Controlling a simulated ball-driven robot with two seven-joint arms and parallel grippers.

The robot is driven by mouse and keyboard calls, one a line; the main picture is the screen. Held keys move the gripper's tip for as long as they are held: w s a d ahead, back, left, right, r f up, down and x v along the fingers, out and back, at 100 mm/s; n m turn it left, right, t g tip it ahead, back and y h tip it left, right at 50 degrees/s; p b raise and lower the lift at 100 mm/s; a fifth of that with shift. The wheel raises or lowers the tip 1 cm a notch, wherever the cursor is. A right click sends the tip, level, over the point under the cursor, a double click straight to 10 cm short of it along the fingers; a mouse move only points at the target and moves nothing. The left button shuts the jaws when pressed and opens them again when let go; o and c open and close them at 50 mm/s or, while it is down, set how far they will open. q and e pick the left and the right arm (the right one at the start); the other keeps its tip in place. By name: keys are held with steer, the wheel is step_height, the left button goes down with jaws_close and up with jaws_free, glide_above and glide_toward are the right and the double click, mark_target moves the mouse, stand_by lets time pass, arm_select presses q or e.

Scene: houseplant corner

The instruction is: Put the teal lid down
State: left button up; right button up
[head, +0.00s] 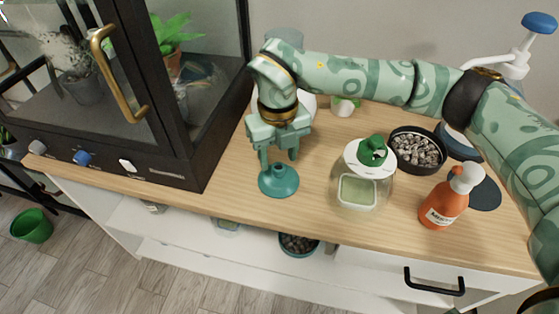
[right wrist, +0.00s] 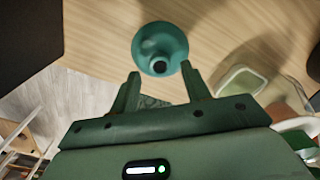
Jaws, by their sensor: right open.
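The teal lid (head: 278,181) rests on the wooden cabinet top, near its front edge, with its knob upward. It also shows in the right wrist view (right wrist: 160,48), just beyond the fingertips. My right gripper (head: 279,158) is above the lid with its fingers pointing down. Its fingers (right wrist: 160,80) are spread apart with nothing between them, and the lid looks free of them. My left gripper is not in view.
A glass jar (head: 362,190) with a green-knobbed white lid stands right of the teal lid. A dark glass cabinet (head: 190,165) stands to the left. Bare wood (head: 235,190) lies between.

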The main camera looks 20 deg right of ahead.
mark_target(278, 167)
arm_select(q)
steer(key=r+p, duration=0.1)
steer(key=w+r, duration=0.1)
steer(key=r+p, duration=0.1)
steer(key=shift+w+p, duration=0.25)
steer(key=shift+p, duration=0.1)
arm_select(e)
step_height(278, 167, up, 9)
steer(key=shift+f, duration=0.1)
